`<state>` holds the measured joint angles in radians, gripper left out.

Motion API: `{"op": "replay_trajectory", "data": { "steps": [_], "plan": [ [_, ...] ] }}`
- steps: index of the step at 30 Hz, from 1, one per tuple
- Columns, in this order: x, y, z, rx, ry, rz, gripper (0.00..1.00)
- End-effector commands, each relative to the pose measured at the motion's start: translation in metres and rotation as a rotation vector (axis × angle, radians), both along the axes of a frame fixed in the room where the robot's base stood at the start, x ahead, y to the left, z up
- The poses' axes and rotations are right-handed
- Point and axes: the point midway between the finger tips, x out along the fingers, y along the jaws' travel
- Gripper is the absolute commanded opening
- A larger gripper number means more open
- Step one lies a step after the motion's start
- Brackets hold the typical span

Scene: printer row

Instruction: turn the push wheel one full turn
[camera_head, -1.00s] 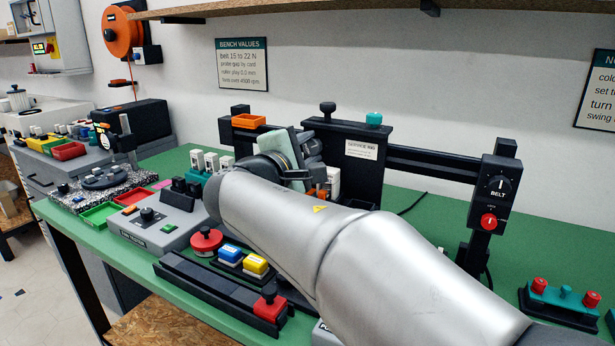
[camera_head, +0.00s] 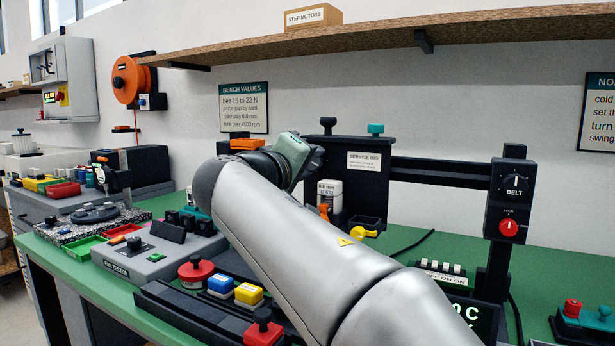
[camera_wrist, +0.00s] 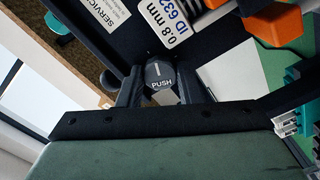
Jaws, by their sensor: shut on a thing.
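The push wheel (camera_wrist: 158,72) shows in the wrist view as a dark round face with a white line and the word PUSH, tilted in the picture. My gripper (camera_wrist: 163,88) is shut on it, with one dark finger on each side. In the head view my arm and the green-faced wrist housing (camera_head: 293,150) reach to the left part of the dark service rig (camera_head: 380,140). The fingers and the wheel are hidden there behind my wrist.
A white-labelled 0.8 mm part (camera_head: 329,190) with orange pieces sits close right of my wrist. An orange tray (camera_head: 248,144) is behind my wrist. Buttons (camera_head: 248,294) and a red knob (camera_head: 196,268) lie below my arm.

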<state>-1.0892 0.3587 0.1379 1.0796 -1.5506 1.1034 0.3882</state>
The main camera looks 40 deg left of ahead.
Motion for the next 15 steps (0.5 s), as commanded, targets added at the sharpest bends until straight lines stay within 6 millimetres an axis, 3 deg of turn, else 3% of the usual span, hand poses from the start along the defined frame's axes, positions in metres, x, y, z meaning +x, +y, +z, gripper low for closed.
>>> {"op": "replay_trajectory", "data": {
  "steps": [15],
  "plan": [
    [-0.0001, 0.0005, -0.0006, 0.116, 0.014, 0.0, 0.1]
  ]
}}
